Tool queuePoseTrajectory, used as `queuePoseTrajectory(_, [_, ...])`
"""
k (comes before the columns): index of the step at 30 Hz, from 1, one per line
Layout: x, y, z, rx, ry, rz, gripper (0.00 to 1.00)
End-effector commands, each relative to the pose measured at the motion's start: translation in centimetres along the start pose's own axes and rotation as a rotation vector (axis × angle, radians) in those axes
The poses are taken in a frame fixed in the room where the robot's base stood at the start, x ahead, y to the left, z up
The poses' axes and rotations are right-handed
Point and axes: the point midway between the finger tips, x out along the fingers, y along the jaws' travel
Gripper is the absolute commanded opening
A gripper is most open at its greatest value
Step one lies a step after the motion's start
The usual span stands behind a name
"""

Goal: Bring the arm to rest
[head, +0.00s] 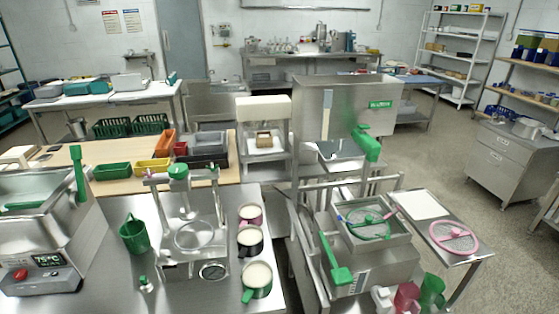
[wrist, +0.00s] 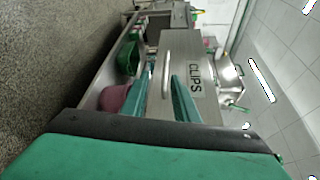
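My gripper (wrist: 164,72) shows only in the wrist view, which is turned on its side. Its two teal fingers stand apart with a gap between them, and I see nothing held in the gap. Its green and black body fills the bottom of that view. My arm does not show in the head view.
In the head view, a steel bench (head: 110,262) holds a green mug (head: 134,235) and several cups. The hopper machine (head: 342,105) stands at centre right. Open floor (head: 440,160) lies to the right.

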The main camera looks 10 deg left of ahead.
Motion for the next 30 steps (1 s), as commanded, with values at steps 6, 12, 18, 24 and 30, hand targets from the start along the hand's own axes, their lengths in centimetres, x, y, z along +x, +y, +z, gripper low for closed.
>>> queuePoseTrajectory(6, [-2.3,5.9,0.8,-0.020,0.238,0.302,0.27])
queuePoseTrajectory(12, [-8.8,8.5,1.1,-0.167,0.541,0.644,0.27])
queuePoseTrajectory(18, [-16.2,3.7,1.5,-0.433,0.821,0.905,0.27])
queuePoseTrajectory(24, [-21.3,-7.2,2.7,-0.784,1.047,1.060,0.27])
queuePoseTrajectory(30, [-22.5,-15.8,4.1,-1.040,1.155,1.099,0.27])
